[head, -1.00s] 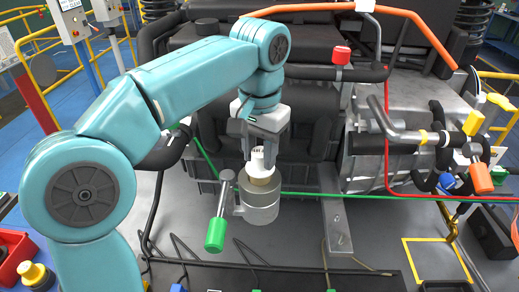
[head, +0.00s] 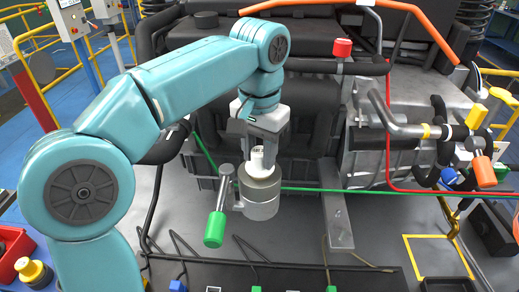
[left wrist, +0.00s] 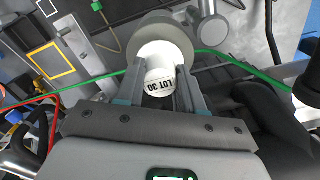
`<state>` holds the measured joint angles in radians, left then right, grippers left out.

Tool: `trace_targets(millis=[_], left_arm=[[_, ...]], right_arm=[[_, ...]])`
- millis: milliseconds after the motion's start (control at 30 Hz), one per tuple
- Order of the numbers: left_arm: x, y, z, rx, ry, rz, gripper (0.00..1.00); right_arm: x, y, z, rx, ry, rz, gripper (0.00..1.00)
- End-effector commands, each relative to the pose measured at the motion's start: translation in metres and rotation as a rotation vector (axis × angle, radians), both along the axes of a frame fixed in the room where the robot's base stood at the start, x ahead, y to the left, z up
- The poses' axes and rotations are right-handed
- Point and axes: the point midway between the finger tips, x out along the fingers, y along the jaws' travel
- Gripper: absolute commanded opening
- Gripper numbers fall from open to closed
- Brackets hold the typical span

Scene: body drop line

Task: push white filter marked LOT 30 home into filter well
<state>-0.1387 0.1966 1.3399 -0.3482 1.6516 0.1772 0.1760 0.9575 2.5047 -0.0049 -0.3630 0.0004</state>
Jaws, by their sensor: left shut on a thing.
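The white filter marked LOT 30 (head: 257,160) stands upright in the mouth of the grey, round filter well (head: 260,200). Its lower part is hidden inside the well, and its white upper part sticks out above the rim. My left gripper (head: 263,148) is shut on the filter from above. In the left wrist view the filter's label (left wrist: 161,86) is readable between the two fingers, with the well's grey ring (left wrist: 142,40) around the far end. My right gripper is not in view.
A lever with a green grip (head: 215,228) stands beside the well on the left. A green line runs behind the well. A metal bracket (head: 337,215) is to the right, and a red-capped fitting (head: 342,47) stands behind. Dark engine parts rise close behind the gripper.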

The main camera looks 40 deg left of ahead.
Motion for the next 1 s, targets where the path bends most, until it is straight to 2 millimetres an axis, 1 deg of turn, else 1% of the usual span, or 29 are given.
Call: trace_targets(millis=[400, 433, 467, 500, 833, 933, 1000], left_arm=[[0.000, 0.000, -0.009, 0.000, -0.001, 0.001, 0.00], [0.000, 0.000, -0.008, 0.000, -0.001, 0.001, 0.44], [0.000, 0.000, -0.008, 0.000, -0.001, 0.001, 0.54], [0.000, 0.000, -0.008, 0.000, -0.001, 0.001, 0.67], [0.000, 0.000, -0.006, 0.000, -0.001, 0.000, 0.67], [0.001, 0.000, 0.006, 0.000, -0.004, 0.001, 0.67], [0.001, 0.000, 0.021, -0.001, -0.005, 0.001, 0.67]], right_arm=[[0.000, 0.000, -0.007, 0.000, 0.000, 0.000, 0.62], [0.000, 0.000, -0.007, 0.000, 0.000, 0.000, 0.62], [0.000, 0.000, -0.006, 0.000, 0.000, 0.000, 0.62], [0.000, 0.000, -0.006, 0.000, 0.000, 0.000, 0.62], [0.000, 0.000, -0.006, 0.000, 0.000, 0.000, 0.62], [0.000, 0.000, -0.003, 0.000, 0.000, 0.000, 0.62], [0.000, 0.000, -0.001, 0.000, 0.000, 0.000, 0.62]])
